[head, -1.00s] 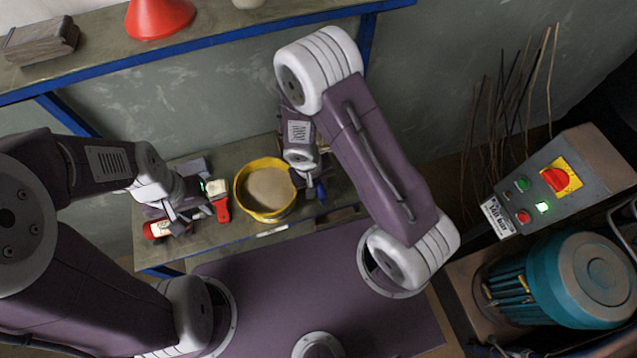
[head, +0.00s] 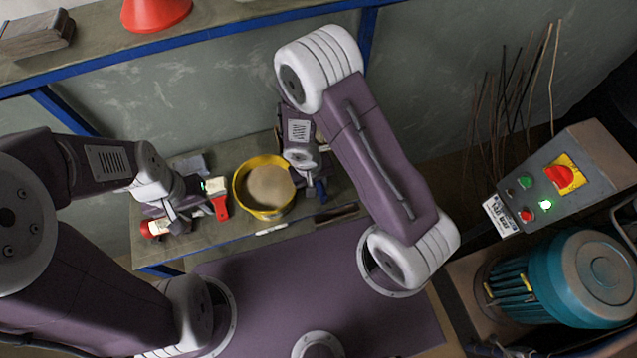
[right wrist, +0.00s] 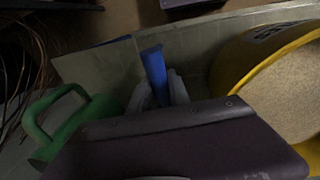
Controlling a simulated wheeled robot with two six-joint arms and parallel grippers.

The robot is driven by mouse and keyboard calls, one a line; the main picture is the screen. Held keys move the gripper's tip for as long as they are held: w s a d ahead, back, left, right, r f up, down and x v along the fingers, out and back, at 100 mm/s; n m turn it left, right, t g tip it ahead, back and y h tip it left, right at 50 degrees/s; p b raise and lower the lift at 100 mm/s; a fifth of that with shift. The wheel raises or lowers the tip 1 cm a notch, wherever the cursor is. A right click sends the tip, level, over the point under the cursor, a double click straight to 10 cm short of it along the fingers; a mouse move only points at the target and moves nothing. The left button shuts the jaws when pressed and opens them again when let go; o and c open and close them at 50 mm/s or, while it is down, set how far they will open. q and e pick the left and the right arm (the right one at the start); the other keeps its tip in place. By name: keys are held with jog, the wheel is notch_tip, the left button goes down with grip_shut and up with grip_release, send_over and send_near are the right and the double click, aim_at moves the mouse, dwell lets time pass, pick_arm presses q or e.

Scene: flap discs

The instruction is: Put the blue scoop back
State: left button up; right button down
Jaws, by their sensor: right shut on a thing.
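The blue scoop (head: 320,188) shows in the head view only as a small blue piece beside my right gripper (head: 311,186), just right of the yellow tub. In the right wrist view its blue handle (right wrist: 155,73) stands up between the two pale fingertips of my right gripper (right wrist: 159,94), which is shut on it. The rest of the scoop is hidden behind my wrist. My left gripper (head: 183,216) is over the left part of the bench, by a red-and-white container and a red-handled brush. Its fingers are too small and overlapped to judge their opening.
The yellow tub (head: 240,194) holds tan grain. A red-and-white container (head: 152,228) and a red-handled brush (head: 220,206) lie at the left. A green handled object (right wrist: 75,118) is left of the scoop in the right wrist view. A blue-edged shelf (head: 200,52) hangs above the bench.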

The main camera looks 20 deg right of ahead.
jog(key=shift+f, duration=0.2)
jog(key=c, duration=1.1)
grip_release()
jog(key=shift+c, duration=0.2)
jog(key=shift+r, duration=0.1)
notch_tip(320, 180, up, 9)
jog(key=a+p, duration=0.1)
jog(key=p, duration=0.2)
jog(key=shift+s+a, duration=0.15)
jog(key=shift+a, duration=0.15)
